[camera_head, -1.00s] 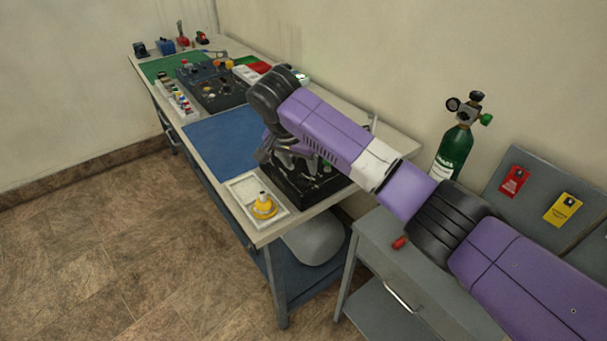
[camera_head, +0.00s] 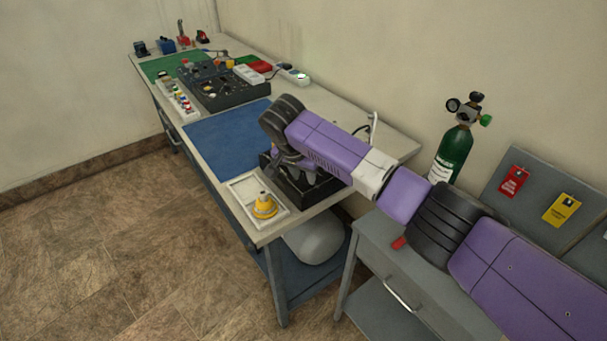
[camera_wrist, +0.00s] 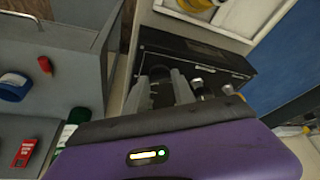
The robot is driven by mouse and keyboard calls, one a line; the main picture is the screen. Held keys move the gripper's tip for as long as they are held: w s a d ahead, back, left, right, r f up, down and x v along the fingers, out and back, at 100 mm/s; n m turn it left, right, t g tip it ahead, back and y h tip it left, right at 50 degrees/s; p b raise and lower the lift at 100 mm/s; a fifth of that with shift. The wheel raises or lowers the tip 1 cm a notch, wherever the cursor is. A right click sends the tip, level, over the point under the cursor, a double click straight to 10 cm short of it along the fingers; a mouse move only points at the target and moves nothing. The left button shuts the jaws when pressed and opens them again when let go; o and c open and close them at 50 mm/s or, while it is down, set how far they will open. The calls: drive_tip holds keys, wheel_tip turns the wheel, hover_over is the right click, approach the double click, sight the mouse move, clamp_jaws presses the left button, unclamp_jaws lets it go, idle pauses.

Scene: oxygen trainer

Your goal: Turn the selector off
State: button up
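The black oxygen trainer box (camera_head: 322,190) stands at the near end of the bench, partly hidden by my arm. In the wrist view its dark panel (camera_wrist: 215,57) shows beyond my gripper, with silver fittings (camera_wrist: 197,84) on it. A dark round knob (camera_wrist: 160,74), perhaps the selector, shows between my fingers; its pointer and setting cannot be read. My gripper (camera_wrist: 160,85) is over the panel, its two grey fingers apart on either side of the knob. I cannot tell whether they touch it. In the head view the fingers are mostly hidden against the box.
A white tray (camera_head: 281,217) with a yellow part (camera_head: 264,206) sits beside the box. A blue mat (camera_head: 228,140) lies beyond. A green cylinder (camera_head: 452,154) stands by the wall near a grey cabinet (camera_head: 372,235). Another control box (camera_head: 225,88) is farther along the bench.

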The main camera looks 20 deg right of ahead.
clamp_jaws()
